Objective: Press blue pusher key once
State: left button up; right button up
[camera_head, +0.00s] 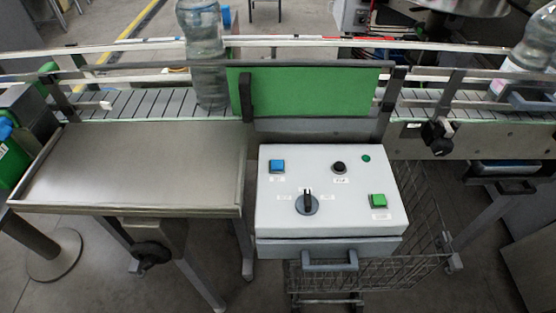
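The blue pusher key (277,166) is a square blue button at the upper left of the white control box (330,230). A small label sits under it, too small to read. Nothing touches or covers the key. On the same sloped top are a round black button (339,168), a small round green lamp or button (366,158), a rotary switch (306,204) and a square green button (378,201). Neither of my grippers shows in the head view.
A conveyor (150,103) with guide rails runs across behind the box. A clear bottle (204,60) stands on it, left of a green panel (310,95). A bare metal table (130,170) is left of the box. A wire basket (425,215) is below right.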

aim_at(276, 164)
jog(key=l+u, duration=0.1)
jog(key=l, duration=0.35)
jog(key=k+l+u, duration=0.1)
jog(key=l, duration=0.3)
jog(key=l+u, duration=0.1)
jog(key=l, duration=0.35)
jog(key=k+l+u, duration=0.15)
jog(key=l, duration=0.25)
jog(key=k+l+u, duration=0.1)
jog(key=l, duration=0.35)
jog(key=k+l+u, duration=0.1)
jog(key=l, duration=0.3)
jog(key=k+l+u, duration=0.1)
jog(key=l, duration=0.3)
